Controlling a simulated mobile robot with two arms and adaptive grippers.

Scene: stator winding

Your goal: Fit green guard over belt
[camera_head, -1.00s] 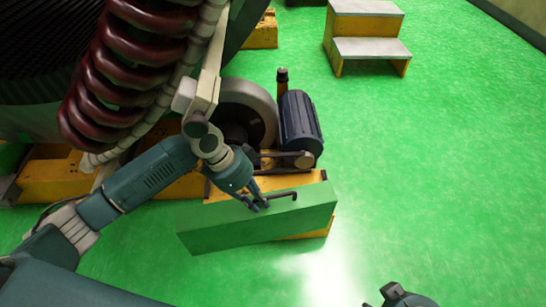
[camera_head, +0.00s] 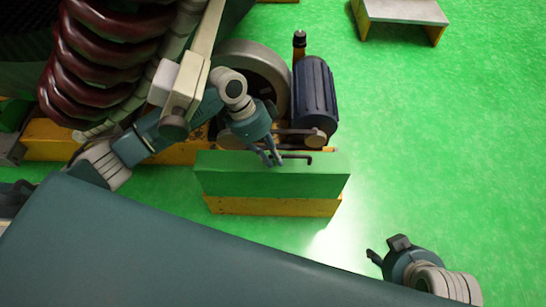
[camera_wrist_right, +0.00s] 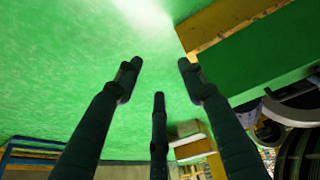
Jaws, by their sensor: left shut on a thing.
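The green guard (camera_head: 272,184) is a long box with a dark bar handle (camera_head: 300,157) on top. My left gripper (camera_head: 272,161) is shut on the handle's left part. The guard is level in front of the motor and wheel, covering much of the yellow base's front; whether it touches the base is unclear. The belt (camera_head: 290,131) appears as a dark strip by the motor pulley, behind the guard and partly hidden by my left gripper. My right gripper (camera_head: 386,250) is open and empty, low on the right. The right wrist view shows its spread fingers (camera_wrist_right: 160,77) and the guard (camera_wrist_right: 275,55).
A dark blue motor (camera_head: 314,92) and a grey wheel (camera_head: 252,66) stand behind the guard. The yellow base (camera_head: 275,207) shows below it. Dark red coils (camera_head: 85,75) fill the upper left. A step stool (camera_head: 402,12) stands at the back right. The green floor on the right is clear.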

